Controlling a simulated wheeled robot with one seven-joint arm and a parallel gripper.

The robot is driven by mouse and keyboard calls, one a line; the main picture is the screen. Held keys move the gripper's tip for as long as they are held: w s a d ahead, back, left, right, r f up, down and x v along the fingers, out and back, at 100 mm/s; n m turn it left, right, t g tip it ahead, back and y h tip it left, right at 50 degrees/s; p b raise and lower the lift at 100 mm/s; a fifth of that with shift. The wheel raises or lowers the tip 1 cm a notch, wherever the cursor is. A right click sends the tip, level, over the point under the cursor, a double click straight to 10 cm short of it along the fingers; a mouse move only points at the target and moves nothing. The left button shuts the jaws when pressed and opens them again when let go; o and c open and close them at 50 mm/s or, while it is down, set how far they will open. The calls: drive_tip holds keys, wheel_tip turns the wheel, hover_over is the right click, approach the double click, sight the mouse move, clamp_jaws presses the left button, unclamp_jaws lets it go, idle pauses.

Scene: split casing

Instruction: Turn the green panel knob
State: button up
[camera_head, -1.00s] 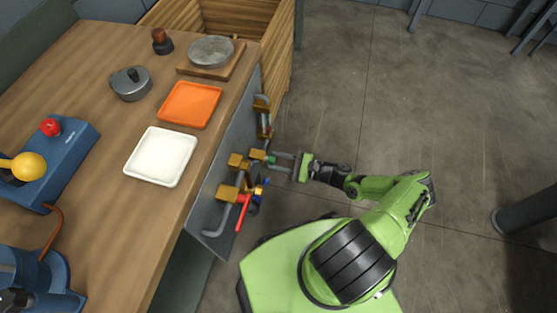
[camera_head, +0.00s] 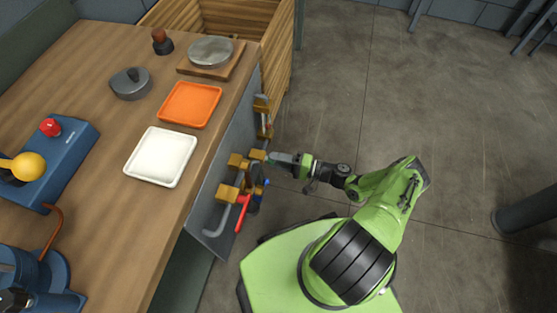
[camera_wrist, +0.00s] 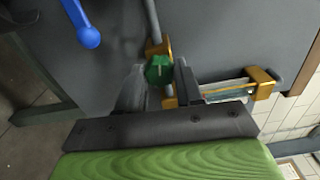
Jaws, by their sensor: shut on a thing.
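The green knob (camera_wrist: 158,71) sits on a brass fitting on the grey panel (camera_wrist: 228,35) in the wrist view. My gripper (camera_wrist: 159,72) has one finger on each side of the knob and is shut on it. A pale ridge shows on the knob's face. In the head view, my gripper (camera_head: 272,159) reaches in from the right to the upright panel (camera_head: 209,210) on the side of the counter. There the fingers mostly hide the knob.
A blue lever (camera_wrist: 88,37) is at upper left in the wrist view; a brass-ended tube (camera_wrist: 225,90) is to the right. A red lever (camera_head: 243,213) hangs lower on the panel. The counter holds a white tray (camera_head: 160,157) and orange tray (camera_head: 190,105).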

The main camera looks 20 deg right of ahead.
drive_tip(key=shift+n, duration=2.1)
drive_tip(key=o, duration=1)
drive_tip(key=shift+o, duration=0.2)
drive_tip(key=v, duration=1.5)
drive_tip(key=shift+s+d, duration=0.3)
drive_tip(key=shift+r, duration=0.1)
